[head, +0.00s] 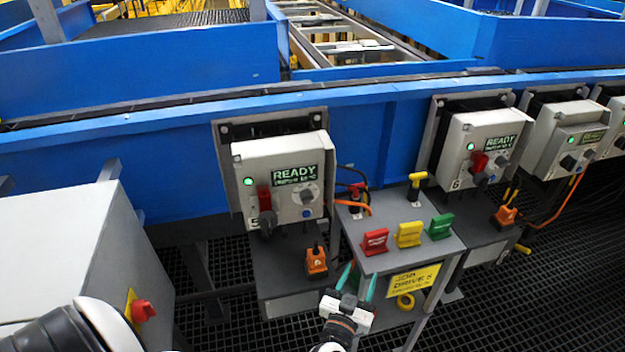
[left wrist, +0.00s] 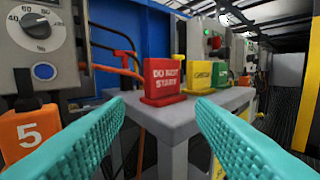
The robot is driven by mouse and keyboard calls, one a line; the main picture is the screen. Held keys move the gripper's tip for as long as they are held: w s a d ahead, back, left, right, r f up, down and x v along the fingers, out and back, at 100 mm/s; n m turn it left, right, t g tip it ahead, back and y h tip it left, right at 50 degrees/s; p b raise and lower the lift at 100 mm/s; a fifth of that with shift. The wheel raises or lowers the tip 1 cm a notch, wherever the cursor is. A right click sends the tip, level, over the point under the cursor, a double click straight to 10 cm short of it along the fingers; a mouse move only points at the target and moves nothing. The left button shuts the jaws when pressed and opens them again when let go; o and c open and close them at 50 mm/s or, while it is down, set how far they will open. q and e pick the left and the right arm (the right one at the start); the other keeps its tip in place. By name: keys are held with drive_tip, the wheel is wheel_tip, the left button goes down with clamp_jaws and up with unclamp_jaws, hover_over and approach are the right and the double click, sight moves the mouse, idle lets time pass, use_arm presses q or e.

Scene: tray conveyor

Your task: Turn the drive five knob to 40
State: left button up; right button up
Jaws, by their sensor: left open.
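The drive five box (head: 281,185) is grey, with a green lamp and a READY display. Its speed knob (head: 306,196) sits on the right of its face, above a small blue button. My left gripper (head: 355,281) has teal fingers, open and empty, below and right of the box and near the small grey stand. In the left wrist view its fingers (left wrist: 158,108) are spread, apart from the knob. My right gripper is not in view.
The stand (head: 377,262) carries red (head: 375,241), yellow (head: 409,234) and green (head: 440,227) tags, with a yellow JOB DRIVE 5 sign (head: 413,280) on its front. An orange 5 tag (head: 316,261) sits below the box. Similar drive boxes (head: 483,140) line the blue conveyor.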

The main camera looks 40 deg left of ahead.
use_arm(q)
drive_tip(key=a+r+n+g+y+p, duration=0.1)
drive_tip(key=a+r+n+y+p, duration=0.15)
drive_tip(key=a+r+y, duration=0.35)
drive_tip(key=n+g+y+p, duration=0.1)
drive_tip(key=n+g+y, duration=0.3)
drive_tip(key=n+g, duration=0.15)
approach(307, 198)
drive_tip(key=x, duration=0.8)
drive_tip(key=shift+w+f, duration=0.25)
drive_tip(key=shift+f, duration=0.15)
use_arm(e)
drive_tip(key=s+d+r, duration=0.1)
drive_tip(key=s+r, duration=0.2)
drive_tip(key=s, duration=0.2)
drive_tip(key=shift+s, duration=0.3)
use_arm(q)
drive_tip(key=shift+a, duration=0.1)
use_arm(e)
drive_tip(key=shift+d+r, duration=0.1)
use_arm(q)
drive_tip(key=c, duration=0.9)
drive_tip(key=shift+c, duration=0.2)
